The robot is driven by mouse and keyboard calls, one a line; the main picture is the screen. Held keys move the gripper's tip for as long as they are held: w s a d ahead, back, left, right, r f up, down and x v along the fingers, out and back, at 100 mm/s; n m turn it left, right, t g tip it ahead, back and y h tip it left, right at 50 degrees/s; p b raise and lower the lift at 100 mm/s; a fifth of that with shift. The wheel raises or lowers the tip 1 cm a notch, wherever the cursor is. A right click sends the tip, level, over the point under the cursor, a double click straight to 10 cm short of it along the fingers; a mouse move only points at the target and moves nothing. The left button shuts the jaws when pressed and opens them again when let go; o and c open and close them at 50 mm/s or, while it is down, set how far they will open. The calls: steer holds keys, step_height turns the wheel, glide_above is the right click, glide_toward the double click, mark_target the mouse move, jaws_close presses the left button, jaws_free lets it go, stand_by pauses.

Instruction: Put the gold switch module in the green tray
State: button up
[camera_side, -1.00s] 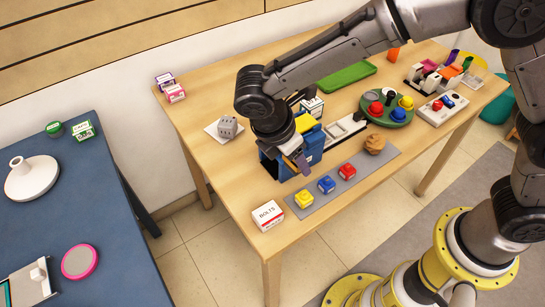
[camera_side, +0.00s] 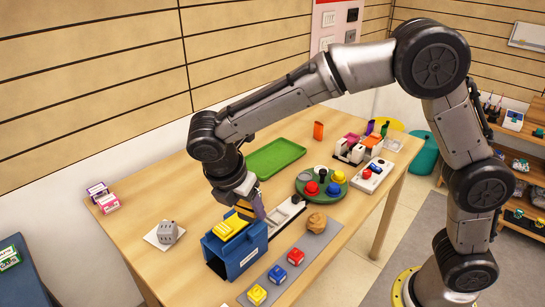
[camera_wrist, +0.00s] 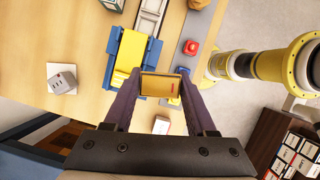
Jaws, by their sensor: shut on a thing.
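The gold switch module (camera_wrist: 165,86) is held between the two purple fingers of my gripper (camera_wrist: 162,90). In the side view my gripper (camera_side: 249,207) points down just above the right side of a blue box (camera_side: 247,254), and the module (camera_side: 243,209) shows only partly between the fingers. My gripper is shut on the module. The green tray (camera_side: 273,158) lies flat and empty on the wooden table behind the gripper, toward the wall. I do not see the tray in the wrist view.
A yellow block (camera_side: 230,228) sits on top of the blue box. A round green platter (camera_side: 339,193) with coloured knobs stands to the right. A grey strip (camera_side: 315,248) holds several buttons in front. A grey socket cube (camera_side: 167,231) is at left. Table between cube and tray is clear.

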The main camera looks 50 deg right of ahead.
steer(key=w+d+n+t+y, duration=0.1)
steer(key=w+d+n, duration=0.35)
steer(key=d, duration=1.05)
steer(key=w+d+n+t, duration=0.15)
steer(key=w+d, duration=0.55)
steer(key=d, duration=0.8)
glide_toward(268, 166)
steer(key=shift+w+d+f+n, duration=0.3)
steer(key=shift+w+d+f, duration=0.15)
steer(key=shift+d, duration=0.2)
steer(key=shift+w+d+f, duration=0.15)
steer(key=shift+w+f, duration=0.2)
steer(key=shift+f, duration=0.2)
steer(key=shift+w+f, duration=0.1)
steer(key=shift+f, duration=1.5)
steer(key=shift+f, duration=0.1)
